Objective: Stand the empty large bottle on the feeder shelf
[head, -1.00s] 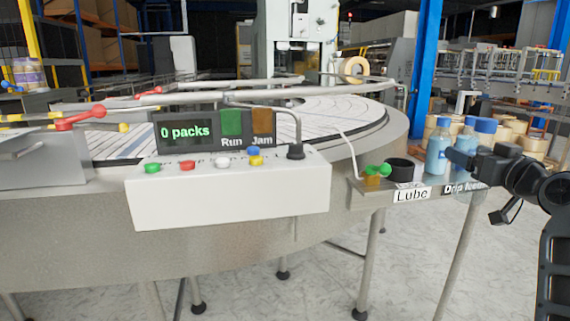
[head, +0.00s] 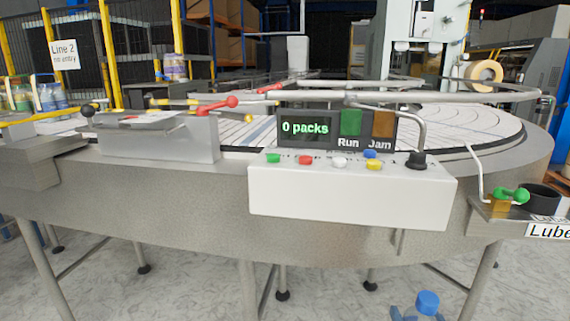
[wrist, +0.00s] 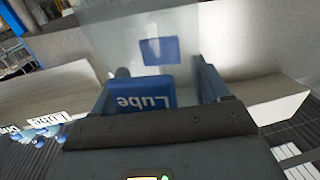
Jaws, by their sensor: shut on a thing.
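In the wrist view, my gripper (wrist: 160,84) is shut on a clear large bottle (wrist: 210,40) with a blue Lube label that reads upside down there. The bottle looks empty. In the head view, a blue-capped clear bottle (head: 427,303) shows at the bottom edge, cut off by the frame. The feeder shelf (head: 490,226), with a Lube sign, is at the right edge, up and right of this bottle. A black round holder (head: 541,197) and a green valve (head: 512,195) are on it.
A white control box (head: 350,197) with coloured buttons and a display reading 0 packs juts from the round steel table (head: 190,195). A thin pale tube (head: 480,175) runs to the valve. Table legs stand on the floor below. Other bottles stand far left.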

